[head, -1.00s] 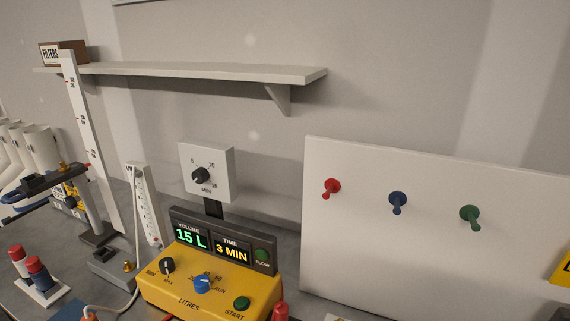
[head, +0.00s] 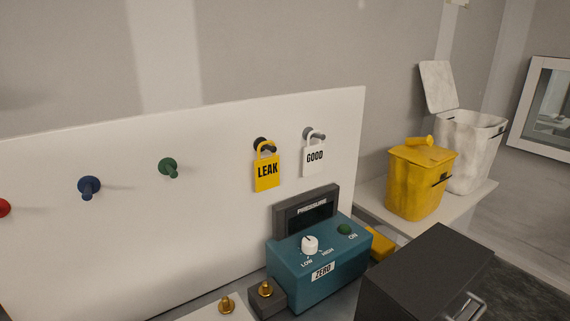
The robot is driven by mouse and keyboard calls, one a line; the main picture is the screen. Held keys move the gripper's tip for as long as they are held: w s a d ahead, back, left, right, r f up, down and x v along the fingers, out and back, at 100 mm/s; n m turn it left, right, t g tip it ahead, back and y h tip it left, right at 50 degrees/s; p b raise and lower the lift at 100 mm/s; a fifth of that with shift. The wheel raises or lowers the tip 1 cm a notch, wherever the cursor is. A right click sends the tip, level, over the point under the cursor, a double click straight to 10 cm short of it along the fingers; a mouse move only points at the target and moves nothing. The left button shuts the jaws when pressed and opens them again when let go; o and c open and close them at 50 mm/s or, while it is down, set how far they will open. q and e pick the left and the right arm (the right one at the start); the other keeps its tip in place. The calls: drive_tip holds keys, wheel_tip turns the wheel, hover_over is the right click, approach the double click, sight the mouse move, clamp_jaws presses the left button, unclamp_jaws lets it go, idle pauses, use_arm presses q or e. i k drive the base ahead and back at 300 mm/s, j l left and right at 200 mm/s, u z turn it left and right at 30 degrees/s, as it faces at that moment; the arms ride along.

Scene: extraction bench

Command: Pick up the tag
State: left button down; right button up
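Two tags hang on pegs at the right part of the white board (head: 120,215). The yellow tag marked LEAK (head: 267,171) hangs on a dark peg. The white tag marked GOOD (head: 313,158) hangs on a grey peg just to its right. Neither of my grippers shows in the head view.
Empty red, blue (head: 89,187) and green (head: 168,167) pegs stick out of the board. A teal pressure box (head: 318,267) stands below the tags, with brass fittings (head: 265,289) beside it. A dark grey box (head: 415,275), yellow bin (head: 421,180) and white bin (head: 470,150) stand right.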

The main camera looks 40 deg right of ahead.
sight(266, 170)
drive_tip(key=z, duration=1.25)
